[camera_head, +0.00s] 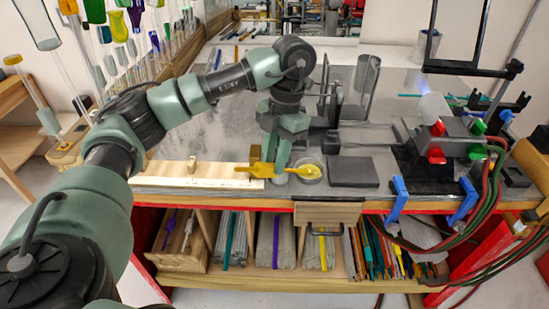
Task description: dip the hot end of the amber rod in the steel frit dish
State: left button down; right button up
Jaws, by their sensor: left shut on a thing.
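My left gripper (280,163) points down at the front of the bench, shut on the amber rod (257,168). The rod is yellow and lies about level, with a thicker part left of the fingers. Its right end reaches toward a small round dish (318,162) with yellow stuff in it, just right of the fingers. I take this to be the steel frit dish. The rod's right end overlaps the dish in the picture; I cannot tell whether it touches the frit. My right gripper is not in view.
A dark flat block (353,171) lies right of the dish. A torch (440,137) with a bluish glow above it and red and green knobs stands at right. A pale wooden strip (190,183) lies left at the front edge. Glass pieces hang upper left.

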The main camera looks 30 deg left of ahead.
pick_arm(q)
jog(key=s+r+p, duration=0.1)
jog(key=r+p, duration=0.1)
jog(key=s+r+p, duration=0.1)
jog(key=r+p, duration=0.1)
jog(key=r, duration=0.1)
jog(key=s+a+r+p, duration=0.1)
jog(key=r+p, duration=0.2)
jog(key=shift+s+r, duration=0.25)
jog(key=shift+s, duration=0.1)
jog(key=shift+s+r, duration=0.15)
jog(key=shift+r, duration=0.1)
